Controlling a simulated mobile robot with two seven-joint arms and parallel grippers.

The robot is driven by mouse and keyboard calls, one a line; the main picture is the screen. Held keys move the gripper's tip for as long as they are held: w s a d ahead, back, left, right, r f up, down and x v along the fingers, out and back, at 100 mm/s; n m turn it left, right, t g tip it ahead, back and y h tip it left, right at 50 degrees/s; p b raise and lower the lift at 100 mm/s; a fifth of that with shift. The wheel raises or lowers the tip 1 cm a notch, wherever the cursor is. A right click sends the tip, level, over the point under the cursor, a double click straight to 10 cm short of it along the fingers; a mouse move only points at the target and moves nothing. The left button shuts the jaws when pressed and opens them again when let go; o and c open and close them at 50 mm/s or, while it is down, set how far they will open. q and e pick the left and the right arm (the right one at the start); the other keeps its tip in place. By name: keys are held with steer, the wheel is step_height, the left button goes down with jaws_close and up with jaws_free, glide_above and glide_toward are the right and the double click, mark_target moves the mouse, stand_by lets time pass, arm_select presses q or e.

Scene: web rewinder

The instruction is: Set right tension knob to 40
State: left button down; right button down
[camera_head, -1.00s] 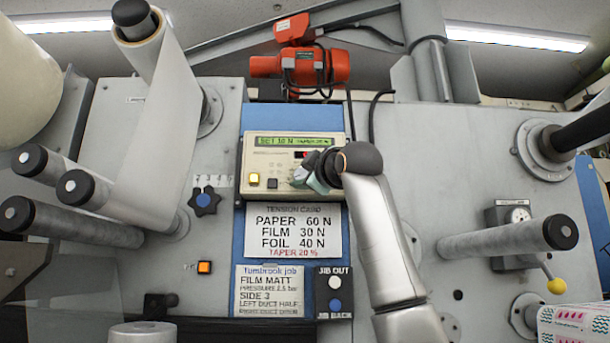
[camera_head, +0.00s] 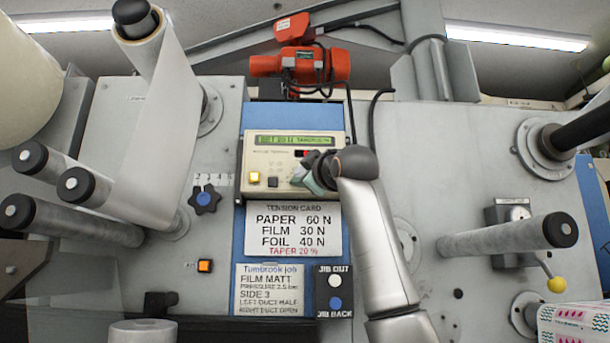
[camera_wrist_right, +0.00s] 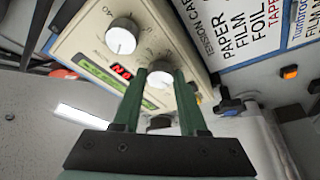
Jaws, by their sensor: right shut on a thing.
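The cream tension controller (camera_head: 258,190) sits in the middle of the machine in the head view, with a green display (camera_head: 296,140) whose text is too blurred to read surely. My right gripper (camera_head: 312,178) is at its lower right part and hides the knobs there. In the right wrist view my gripper (camera_wrist_right: 160,88) has its green fingers on either side of a white-faced knob (camera_wrist_right: 160,78) and is shut on it. A second white-faced knob (camera_wrist_right: 122,35) stands free beside it, farther to the panel's right. My left gripper is not in view.
The tension card (camera_head: 292,229), reading paper 60 N, film 30 N, foil 40 N, is below the controller. A yellow button (camera_head: 254,177) is on the panel's left. A star knob (camera_head: 204,200) and rollers stand left; another roller (camera_head: 510,237) juts out right.

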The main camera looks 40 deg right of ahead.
steer(key=m+h, duration=0.1)
steer(key=m, duration=0.1)
steer(key=m+h, duration=0.1)
steer(key=m, duration=0.2)
steer(key=shift+w+a+f+m+h, duration=0.15)
steer(key=shift+m+h, duration=0.15)
steer(key=shift+h, duration=0.1)
steer(key=m+h, duration=0.1)
steer(key=m, duration=0.2)
steer(key=m+g+h, duration=0.1)
steer(key=m, duration=0.2)
steer(key=shift+w+a+h, duration=0.1)
steer(key=shift+h, duration=0.3)
steer(key=shift+m+g+h, duration=0.8)
steer(key=shift+m, duration=1.1)
steer(key=shift+c, duration=2.2)
jaws_free()
steer(key=b+v, duration=0.6)
steer(key=v, duration=0.6)
steer(key=shift+a+f, duration=0.15)
steer(key=shift+a, duration=0.1)
